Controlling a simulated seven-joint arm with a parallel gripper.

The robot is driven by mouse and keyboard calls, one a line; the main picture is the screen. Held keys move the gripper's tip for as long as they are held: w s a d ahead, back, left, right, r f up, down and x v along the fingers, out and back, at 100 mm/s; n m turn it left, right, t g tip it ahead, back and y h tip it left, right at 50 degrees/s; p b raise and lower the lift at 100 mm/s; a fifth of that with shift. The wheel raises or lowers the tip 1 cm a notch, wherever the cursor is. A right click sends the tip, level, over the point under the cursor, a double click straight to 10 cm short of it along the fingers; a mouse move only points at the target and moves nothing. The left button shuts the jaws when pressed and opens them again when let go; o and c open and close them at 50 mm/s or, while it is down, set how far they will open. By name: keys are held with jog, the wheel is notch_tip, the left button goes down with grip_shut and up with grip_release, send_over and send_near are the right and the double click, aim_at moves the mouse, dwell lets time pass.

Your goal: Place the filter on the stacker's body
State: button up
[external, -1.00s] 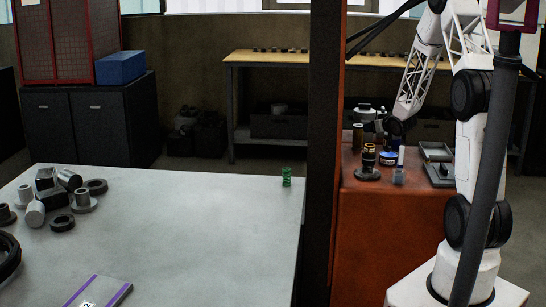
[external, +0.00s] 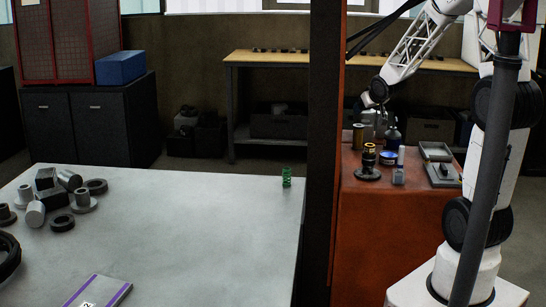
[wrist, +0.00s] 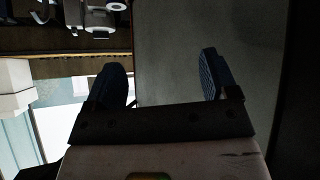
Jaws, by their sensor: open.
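A short black cylinder with gold bands (external: 369,156) stands upright on a dark round flanged base (external: 366,174) on the orange cabinet. A taller brown-gold cylinder (external: 358,137) stands behind it. I cannot tell for sure which of these is the filter and which is the stacker's body. My gripper is open in the wrist view (wrist: 160,80), its two dark blue fingers well apart with nothing between them. In the external view, the end of my arm is above the back of the cabinet, over the grey metal parts; its fingers are hard to make out there.
A dark bottle (external: 392,137), a blue-sided tin (external: 388,158), a white cylinder (external: 401,155), a grey block (external: 398,176) and a grey tray (external: 436,151) crowd the orange cabinet top (external: 385,205). A dark post (external: 325,150) stands left of it.

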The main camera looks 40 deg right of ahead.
jog(key=s+a+r+g+y, duration=0.1)
jog(key=s+a+r+g, duration=0.1)
jog(key=s+a, duration=0.6)
jog(key=s+a+r+n+g+y, duration=0.1)
jog(key=s+a, duration=0.6)
jog(key=s, duration=0.7)
jog(key=s+a+r+n+g+y, duration=0.1)
jog(key=s+a+r+g, duration=0.2)
jog(key=s+a+r, duration=0.2)
jog(key=s+a, duration=0.3)
jog(key=s, duration=0.3)
jog(key=shift+a, duration=0.35)
